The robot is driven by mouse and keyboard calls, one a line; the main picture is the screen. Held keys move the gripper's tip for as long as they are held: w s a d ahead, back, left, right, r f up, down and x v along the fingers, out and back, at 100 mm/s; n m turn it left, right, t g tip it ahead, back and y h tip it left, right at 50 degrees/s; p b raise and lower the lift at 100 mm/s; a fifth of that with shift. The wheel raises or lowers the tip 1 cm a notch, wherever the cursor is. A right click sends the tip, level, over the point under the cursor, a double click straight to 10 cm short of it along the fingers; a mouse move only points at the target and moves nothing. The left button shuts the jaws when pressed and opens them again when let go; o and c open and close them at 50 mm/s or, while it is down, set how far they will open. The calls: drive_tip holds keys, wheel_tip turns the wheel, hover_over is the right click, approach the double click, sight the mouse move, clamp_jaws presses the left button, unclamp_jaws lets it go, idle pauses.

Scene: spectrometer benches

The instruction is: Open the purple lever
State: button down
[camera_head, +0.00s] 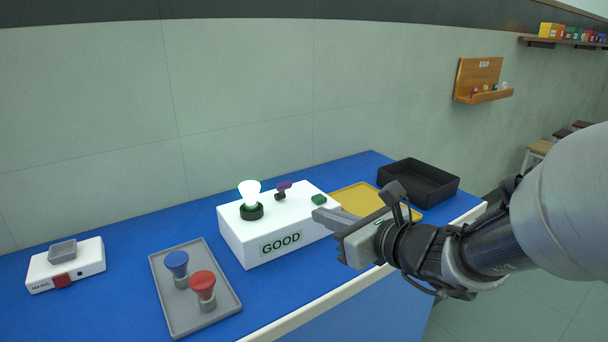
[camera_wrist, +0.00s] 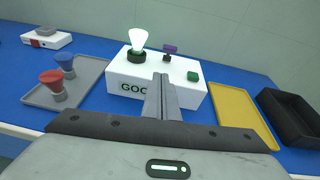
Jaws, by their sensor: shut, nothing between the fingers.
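The purple lever (camera_head: 284,186) stands on a dark mount on top of the white box marked GOOD (camera_head: 240,238), between a glowing white bulb (camera_head: 249,193) and a green button (camera_head: 319,199). In the wrist view the lever (camera_wrist: 169,49) shows beyond the fingers, with the bulb (camera_wrist: 138,40) to its left and the green button (camera_wrist: 193,76) to its right. My gripper (camera_head: 318,214) is shut and empty, at the box's front right side, apart from the lever. In the wrist view my gripper's fingers (camera_wrist: 161,82) point at the box and cover part of its front.
A grey tray (camera_head: 164,290) holds a blue bulb (camera_head: 177,262) and a red bulb (camera_head: 203,284). A white MAINS box (camera_head: 92,258) stands at far left. A yellow tray (camera_head: 345,194) and a black bin (camera_head: 442,190) lie to the right. Blue bench shows between them.

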drive_tip(key=shift+w+d+f+m+h, duration=0.3)
drive_tip(key=shift+d+f+m, duration=0.2)
drive_tip(key=shift+f, duration=0.05)
drive_tip(key=p, duration=0.5)
approach(284, 190)
wheel_tip(284, 190, down, 4)
drive_tip(key=w, duration=0.1)
drive_tip(key=w+a+r, duration=0.1)
drive_tip(key=w+a, duration=0.1)
drive_tip(key=shift+w+a+r, duration=0.15)
drive_tip(key=shift+w+r, duration=0.05)
drive_tip(key=shift+r, duration=0.15)
drive_tip(key=shift+w+a+r, duration=0.2)
drive_tip(key=shift+w+a, duration=0.05)
drive_tip(key=shift+w, duration=0.1)
